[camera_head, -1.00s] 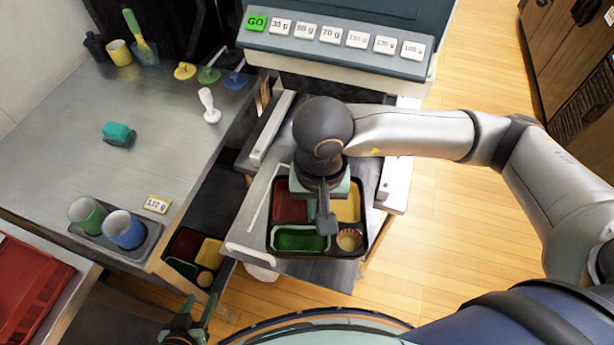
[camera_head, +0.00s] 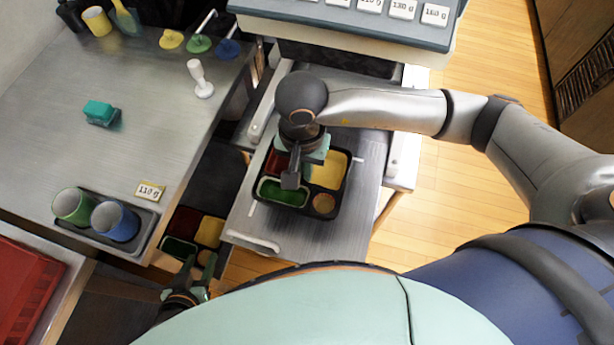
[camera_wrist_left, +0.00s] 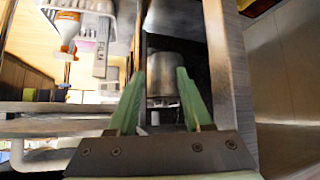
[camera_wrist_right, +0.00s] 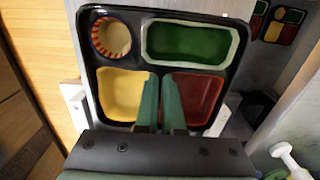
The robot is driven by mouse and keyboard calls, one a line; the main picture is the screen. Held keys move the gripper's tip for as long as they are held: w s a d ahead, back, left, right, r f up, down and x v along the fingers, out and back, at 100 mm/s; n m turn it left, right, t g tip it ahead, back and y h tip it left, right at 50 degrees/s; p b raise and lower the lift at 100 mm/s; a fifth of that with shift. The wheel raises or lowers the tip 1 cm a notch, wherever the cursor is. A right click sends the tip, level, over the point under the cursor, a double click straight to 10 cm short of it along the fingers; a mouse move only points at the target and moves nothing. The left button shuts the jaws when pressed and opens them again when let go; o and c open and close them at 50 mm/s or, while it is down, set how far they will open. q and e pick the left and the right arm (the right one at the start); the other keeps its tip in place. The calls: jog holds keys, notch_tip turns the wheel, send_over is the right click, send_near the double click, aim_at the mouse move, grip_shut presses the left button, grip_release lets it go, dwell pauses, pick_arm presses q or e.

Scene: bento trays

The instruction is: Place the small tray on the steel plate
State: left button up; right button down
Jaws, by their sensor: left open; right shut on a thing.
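The small tray (camera_head: 336,206) is black, with red, yellow and green compartments and a small round cup. My right gripper (camera_head: 291,183) is shut on the tray's divider. In the right wrist view the fingers (camera_wrist_right: 161,100) meet between the yellow and red compartments of the tray (camera_wrist_right: 128,62). The tray is over the steel plate (camera_head: 355,190), turned at an angle to its edges; whether it touches the plate is unclear. My left gripper (camera_head: 186,290) is low at the left, open and empty; its fingers also show apart in the left wrist view (camera_wrist_left: 158,80).
A similar tray (camera_head: 195,229) lies in the gap left of the plate. The steel counter (camera_head: 140,130) holds a cup tray (camera_head: 146,219), a 110 g tag (camera_head: 150,192), a teal sponge (camera_head: 101,112) and a white peg (camera_head: 200,80). The button machine (camera_head: 345,30) stands behind the plate.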

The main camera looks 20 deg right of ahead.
jog(key=w+f, duration=0.1)
jog(key=w+d+f+b, duration=0.1)
jog(key=f, duration=0.1)
jog(key=shift+d, duration=0.15)
notch_tip(320, 180, down, 2)
jog(key=shift+w+d+f+b, duration=0.15)
jog(key=shift+f+b, duration=0.1)
jog(key=shift+b, duration=0.4)
jog(key=shift+f, duration=0.5)
pick_arm(q)
jog(key=shift+w+d+f+h, duration=0.15)
jog(key=shift+w+d+f, duration=0.2)
jog(key=shift+f, duration=0.25)
jog(key=shift+w+d+f+h, duration=0.2)
jog(key=shift+d+f, duration=0.1)
jog(key=shift+f, duration=0.3)
pick_arm(e)
jog(key=c, duration=1)
grip_release()
jog(key=shift+c, duration=0.2)
